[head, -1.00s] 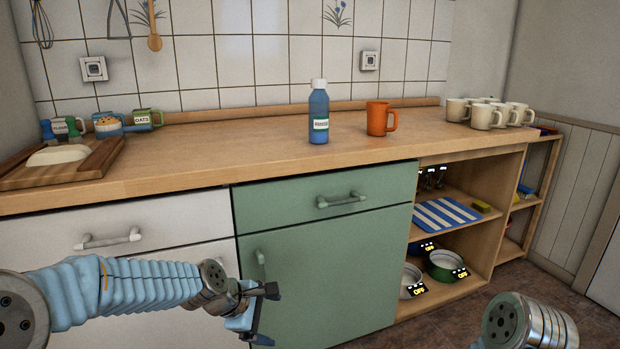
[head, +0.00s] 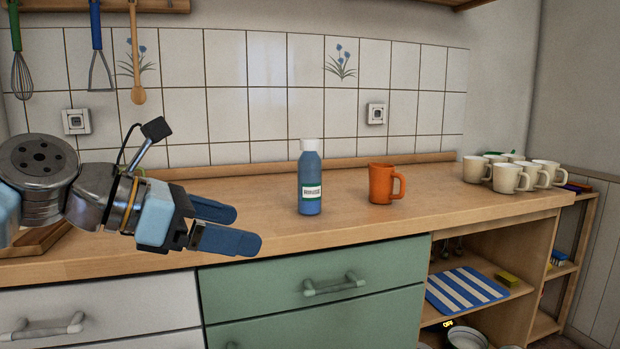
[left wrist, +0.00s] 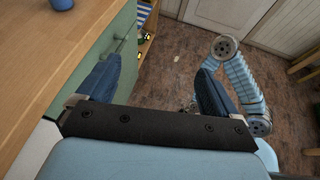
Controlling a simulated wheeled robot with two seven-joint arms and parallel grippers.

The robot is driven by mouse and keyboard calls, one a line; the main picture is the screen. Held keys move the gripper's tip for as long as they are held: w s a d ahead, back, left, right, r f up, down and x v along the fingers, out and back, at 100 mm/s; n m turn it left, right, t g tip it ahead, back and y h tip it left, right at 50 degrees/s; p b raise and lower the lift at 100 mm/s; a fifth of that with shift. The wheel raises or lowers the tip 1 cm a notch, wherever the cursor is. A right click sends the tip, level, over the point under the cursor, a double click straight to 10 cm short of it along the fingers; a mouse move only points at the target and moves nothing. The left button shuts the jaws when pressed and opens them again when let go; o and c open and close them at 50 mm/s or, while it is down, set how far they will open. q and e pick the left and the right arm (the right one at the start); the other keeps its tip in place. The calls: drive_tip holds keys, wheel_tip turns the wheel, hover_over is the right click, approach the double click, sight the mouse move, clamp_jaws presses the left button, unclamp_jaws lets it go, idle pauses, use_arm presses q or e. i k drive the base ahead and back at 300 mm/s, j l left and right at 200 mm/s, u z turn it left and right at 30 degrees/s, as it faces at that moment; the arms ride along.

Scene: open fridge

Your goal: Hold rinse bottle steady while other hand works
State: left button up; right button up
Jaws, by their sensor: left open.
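The rinse bottle (head: 311,180) is blue with a white cap and a white-and-green label. It stands upright on the wooden counter, left of the orange mug. My left gripper (head: 248,228) is open and empty, above the counter's front edge, to the left of the bottle and apart from it. In the left wrist view the two blue fingers of my left gripper (left wrist: 158,85) are spread with nothing between them. A blue round thing at the top left of that view (left wrist: 62,3) is cut off; it may be the bottle. My right gripper is not in clear view.
An orange mug (head: 381,184) stands right of the bottle. Several cream mugs (head: 507,177) stand at the counter's right end. The wooden counter (head: 345,222) is clear around the bottle. A green drawer (head: 310,275) and open shelves (head: 480,262) lie below.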

sight(309, 164)
drive_tip(key=i, duration=1.1)
